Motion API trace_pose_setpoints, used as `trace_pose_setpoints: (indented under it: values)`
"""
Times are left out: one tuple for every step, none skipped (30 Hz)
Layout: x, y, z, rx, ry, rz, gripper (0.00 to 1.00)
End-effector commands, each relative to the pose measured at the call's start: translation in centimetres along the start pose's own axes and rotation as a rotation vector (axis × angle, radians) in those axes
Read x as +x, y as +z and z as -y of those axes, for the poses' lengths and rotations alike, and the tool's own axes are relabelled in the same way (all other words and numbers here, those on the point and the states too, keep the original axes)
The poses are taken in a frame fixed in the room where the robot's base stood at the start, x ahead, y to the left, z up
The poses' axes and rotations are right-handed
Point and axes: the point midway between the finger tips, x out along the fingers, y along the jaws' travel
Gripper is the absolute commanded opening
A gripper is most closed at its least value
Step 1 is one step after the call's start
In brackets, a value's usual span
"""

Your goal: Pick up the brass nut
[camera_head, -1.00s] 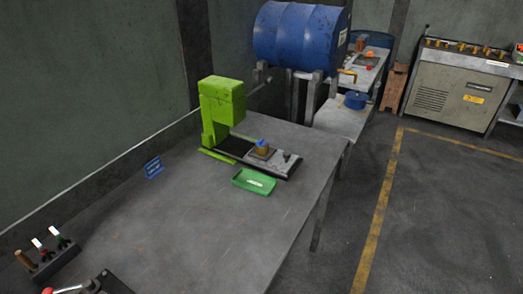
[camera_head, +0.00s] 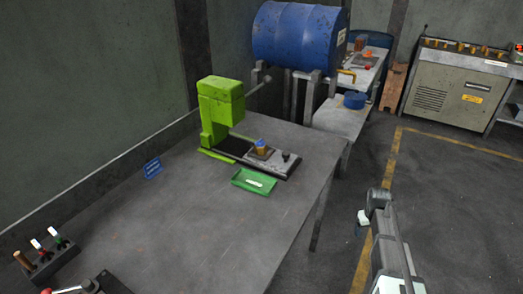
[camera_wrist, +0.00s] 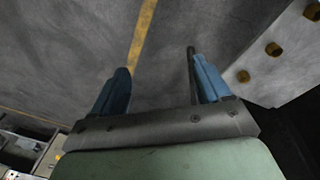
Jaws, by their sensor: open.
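I cannot pick out the brass nut for certain. A small tan piece with a blue top (camera_head: 261,147) sits on the bed of the green press (camera_head: 221,105); it is too small to tell what it is. In the wrist view my gripper (camera_wrist: 160,76) is open, with its two blue fingers apart and nothing between them. Bare floor with a yellow line lies beyond the fingers. In the head view part of my arm shows at the lower right, past the table's right edge and well away from the press.
A green tray (camera_head: 243,184) lies on the grey table (camera_head: 190,225) in front of the press. A blue drum (camera_head: 298,38) rests on a stand behind. A cabinet (camera_head: 450,85) with several brass-coloured knobs stands back right. Open floor lies between.

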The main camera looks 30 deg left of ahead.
Motion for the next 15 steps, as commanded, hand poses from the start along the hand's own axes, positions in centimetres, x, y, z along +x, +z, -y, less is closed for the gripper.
trace_pose_setpoints:
  values:
    - [-1.7, -2.1, -0.2, -0.017, 0.011, -0.026, 0.77]
    - [-2.6, -3.1, -0.3, -0.027, 0.017, -0.04, 0.77]
    - [-3.9, -4.4, -0.3, -0.042, 0.025, -0.058, 0.77]
    - [-4.9, -5.4, -0.3, -0.052, 0.03, -0.072, 0.77]
    - [-5.9, -6.3, -0.4, -0.061, 0.036, -0.086, 0.77]
    - [-7.3, -7.6, -0.4, -0.074, 0.044, -0.104, 0.77]
    - [-8.4, -8.5, -0.3, -0.085, 0.049, -0.118, 0.77]
    - [-9.4, -9.4, -0.3, -0.095, 0.054, -0.131, 0.77]
    - [-10.9, -10.6, -0.1, -0.108, 0.061, -0.15, 0.77]
    - [-12.0, -11.5, 0.0, -0.118, 0.066, -0.163, 0.77]
    - [-13.2, -12.3, 0.1, -0.128, 0.07, -0.177, 0.77]
    - [-14.7, -13.5, 0.5, -0.143, 0.075, -0.194, 0.77]
    - [-15.9, -14.3, 0.9, -0.154, 0.077, -0.207, 0.77]
    - [-17.1, -15.2, 1.3, -0.164, 0.079, -0.22, 0.77]
    - [-18.8, -16.3, 2.1, -0.179, 0.078, -0.237, 0.77]
